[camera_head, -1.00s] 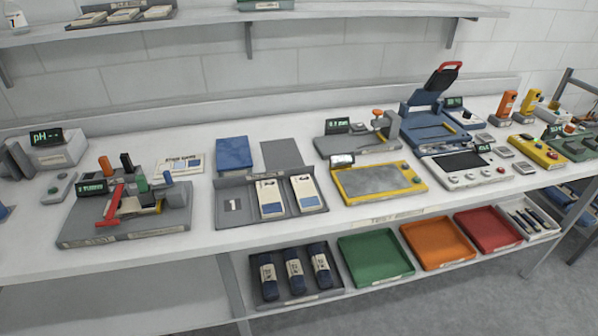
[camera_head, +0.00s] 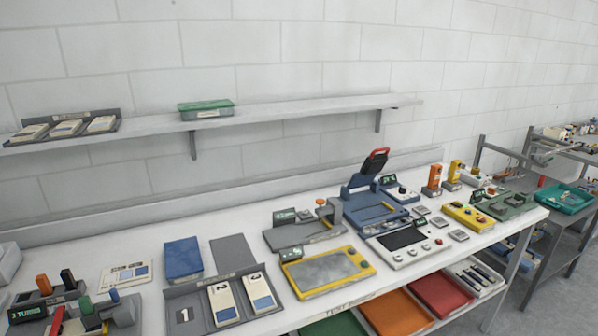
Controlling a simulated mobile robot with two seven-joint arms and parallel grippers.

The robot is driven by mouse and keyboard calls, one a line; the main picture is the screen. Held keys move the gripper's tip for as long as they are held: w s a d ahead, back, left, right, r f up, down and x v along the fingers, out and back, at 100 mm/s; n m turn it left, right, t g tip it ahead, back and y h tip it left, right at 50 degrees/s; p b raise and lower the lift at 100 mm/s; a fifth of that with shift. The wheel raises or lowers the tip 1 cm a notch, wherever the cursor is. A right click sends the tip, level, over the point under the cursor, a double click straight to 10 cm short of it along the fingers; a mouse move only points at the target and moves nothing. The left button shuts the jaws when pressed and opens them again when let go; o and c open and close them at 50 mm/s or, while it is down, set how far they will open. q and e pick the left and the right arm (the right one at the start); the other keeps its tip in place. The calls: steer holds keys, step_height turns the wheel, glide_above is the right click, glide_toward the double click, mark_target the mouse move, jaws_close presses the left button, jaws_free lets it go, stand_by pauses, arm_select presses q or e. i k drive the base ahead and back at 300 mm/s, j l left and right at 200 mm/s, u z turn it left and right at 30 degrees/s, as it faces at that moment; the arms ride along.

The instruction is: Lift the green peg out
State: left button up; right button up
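The green peg (camera_head: 86,307) stands upright in the grey fixture (camera_head: 125,318) at the bottom left of the head view. A blue peg (camera_head: 114,296) stands close to its right. An orange peg (camera_head: 44,284) and a black peg (camera_head: 68,279) stand behind it, and part of a red lever (camera_head: 58,318) shows to its left. The lower part of the fixture is cut off by the picture's bottom edge. Neither of my grippers is in view.
Right of the fixture are a blue block (camera_head: 183,258), a grey tray with cards (camera_head: 190,290), a yellow-framed plate (camera_head: 328,270) and a blue press with raised lid (camera_head: 375,207). A wall shelf (camera_head: 290,110) holds a green box (camera_head: 206,109).

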mark_target(87, 308)
steer(key=u, duration=0.45)
steer(key=i+j+u, duration=0.1)
steer(key=u, duration=0.85)
